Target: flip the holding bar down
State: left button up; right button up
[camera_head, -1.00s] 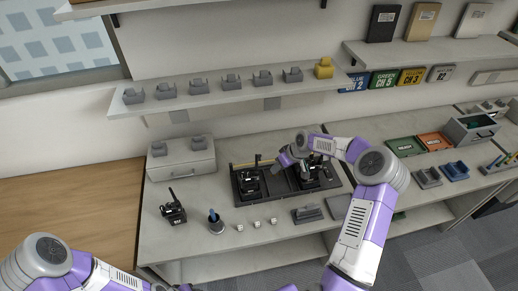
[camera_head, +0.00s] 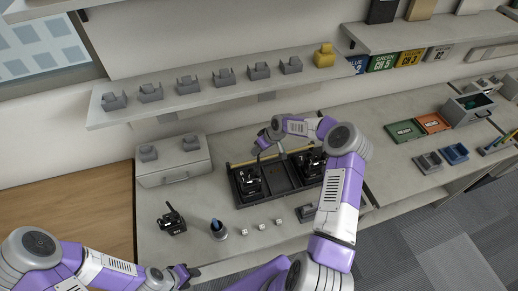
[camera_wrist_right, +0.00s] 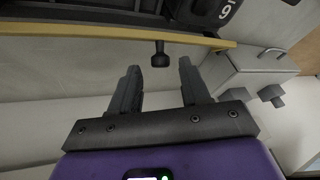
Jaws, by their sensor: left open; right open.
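The holding bar (camera_head: 243,163) is a thin yellow strip along the back edge of the black tray (camera_head: 240,204), behind the radios and not across them. It also crosses the top of the right wrist view (camera_wrist_right: 105,30), with a small black knob (camera_wrist_right: 160,57) on it. My right gripper (camera_head: 263,146) is behind the tray near the bar. In the wrist view its open, empty fingers (camera_wrist_right: 160,80) point at the knob, which lies between and just beyond the tips. My left gripper (camera_head: 183,275) is open and empty at the table's front, away from the tray.
Black radios stand in the tray's left (camera_head: 250,184) and right (camera_head: 310,163) parts; the middle looks empty. A loose radio (camera_head: 172,222), a cup (camera_head: 218,231) and small white cubes (camera_head: 261,227) are in front. A grey drawer box (camera_head: 174,163) stands behind left.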

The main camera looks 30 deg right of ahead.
jog(key=shift+w+a+f, duration=0.1)
jog(key=shift+w+f, duration=0.05)
jog(key=shift+f, duration=0.3)
jog(key=shift+c, duration=0.3)
grip_shut()
jog(key=shift+s+f+t+b, duration=0.1)
jog(key=shift+s+t+b, duration=0.25)
jog(key=shift+b, duration=0.35)
jog(key=s+t+b, duration=0.1)
jog(key=t+b, duration=0.1)
jog(key=b, duration=0.3)
jog(key=s+f+n+t+h+b, duration=0.1)
jog(key=t+b, duration=0.2)
jog(key=b, duration=0.1)
jog(key=s+f+t+b, duration=0.1)
jog(key=t+b, duration=0.1)
jog(key=b, duration=0.3)
jog(key=shift+s+a+f+n+t+b, duration=0.25)
jog(key=shift+s+a+n+t+b, duration=0.05)
jog(key=shift+s+a+t+b, duration=0.1)
